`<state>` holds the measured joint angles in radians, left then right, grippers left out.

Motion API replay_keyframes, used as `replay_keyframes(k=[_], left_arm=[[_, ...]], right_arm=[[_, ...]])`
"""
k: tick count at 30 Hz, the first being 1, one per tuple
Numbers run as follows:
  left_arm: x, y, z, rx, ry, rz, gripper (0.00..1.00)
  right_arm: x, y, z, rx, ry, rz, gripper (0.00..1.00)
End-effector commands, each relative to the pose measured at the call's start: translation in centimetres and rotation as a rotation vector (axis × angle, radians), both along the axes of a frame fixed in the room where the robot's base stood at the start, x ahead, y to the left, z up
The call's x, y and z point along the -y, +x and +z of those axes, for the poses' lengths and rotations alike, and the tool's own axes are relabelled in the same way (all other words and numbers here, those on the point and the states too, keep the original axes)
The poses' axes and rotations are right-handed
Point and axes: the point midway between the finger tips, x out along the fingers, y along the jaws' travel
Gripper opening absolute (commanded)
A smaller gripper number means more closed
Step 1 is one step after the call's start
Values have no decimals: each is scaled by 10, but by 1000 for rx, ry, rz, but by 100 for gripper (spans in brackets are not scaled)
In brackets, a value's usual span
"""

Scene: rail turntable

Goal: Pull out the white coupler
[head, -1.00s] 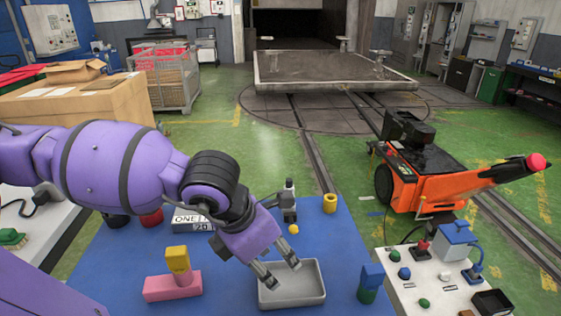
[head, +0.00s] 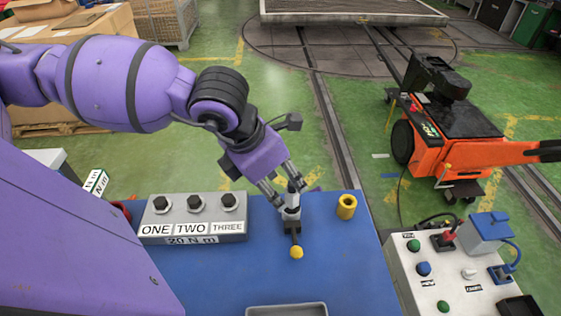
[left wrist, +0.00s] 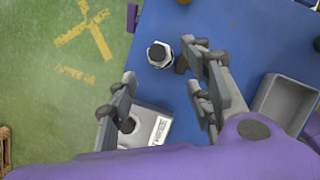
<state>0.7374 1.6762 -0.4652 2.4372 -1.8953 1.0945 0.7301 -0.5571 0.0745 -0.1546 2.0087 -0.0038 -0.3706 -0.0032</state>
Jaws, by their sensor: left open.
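The white coupler (head: 291,201) appears to be the pale upright fitting with a dark top, near the far edge of the blue table. It stands on a dark base with a lever ending in a yellow ball (head: 296,252). My left gripper (head: 285,190) is open, with its fingers at the coupler's upper part. In the left wrist view the coupler (left wrist: 160,55) shows as a pale hexagonal ring with a dark centre. It lies in the gap between the fingertips (left wrist: 159,60), nearer the right finger. Contact cannot be told. My right gripper is not in view.
A grey block (head: 192,212) marked ONE, TWO, THREE stands left of the coupler. A yellow ring (head: 346,207) stands to its right. A grey tray (head: 286,311) is at the front. A white control panel (head: 438,290) and an orange machine (head: 465,145) are at the right.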

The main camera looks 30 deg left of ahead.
Motion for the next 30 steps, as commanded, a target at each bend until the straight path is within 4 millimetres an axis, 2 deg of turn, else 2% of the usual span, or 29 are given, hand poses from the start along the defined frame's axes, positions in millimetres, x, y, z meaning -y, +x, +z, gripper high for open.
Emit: replay_keyframes(k=[5,12,18,29,30], left_arm=[[2,4,-12,-3,-4,0,47],[9,17,-47,-3,-4,0,47],[11,25,-66,-1,-1,1,47],[12,27,-72,0,0,0,47],[12,27,-72,0,0,0,44]], right_arm=[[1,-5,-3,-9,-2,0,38],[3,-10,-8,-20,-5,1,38],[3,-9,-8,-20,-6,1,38],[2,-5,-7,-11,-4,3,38],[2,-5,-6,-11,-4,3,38]])
